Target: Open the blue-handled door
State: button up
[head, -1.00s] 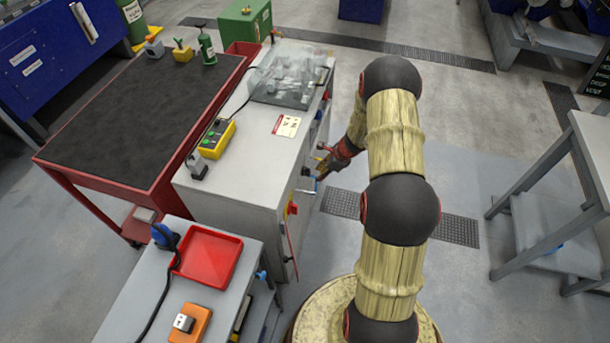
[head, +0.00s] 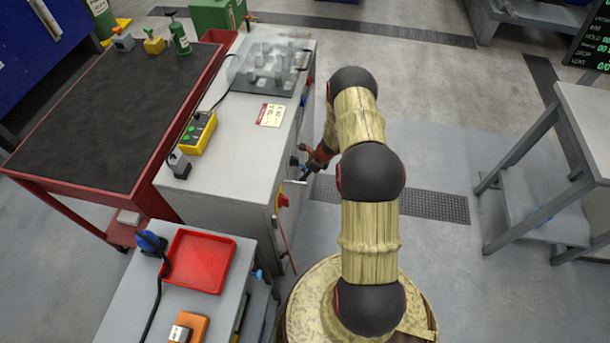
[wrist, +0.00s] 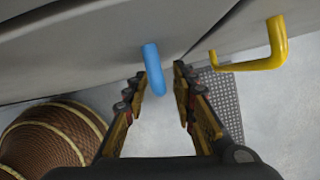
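The blue handle (wrist: 153,70) is a short rounded bar standing out from a grey cabinet face (wrist: 95,50) in the wrist view. My gripper (wrist: 158,78) is open, with one finger on each side of the handle. The handle's end lies between the fingertips, nearer the left one; I cannot tell whether they touch it. In the head view my gripper (head: 304,168) is beside the right side of the grey cabinet (head: 228,150); my arm and the viewing angle hide most of the door.
A yellow hooked handle (wrist: 270,50) is close to the right of my gripper. A red-and-yellow switch (head: 281,199) is on the cabinet side. A small table with a red tray (head: 199,260) stands in front. Open floor (head: 440,150) lies to the right, before a grey bench (head: 590,125).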

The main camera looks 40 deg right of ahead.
jog(key=shift+c, duration=1.2)
jog(key=c, duration=0.4)
grip_shut()
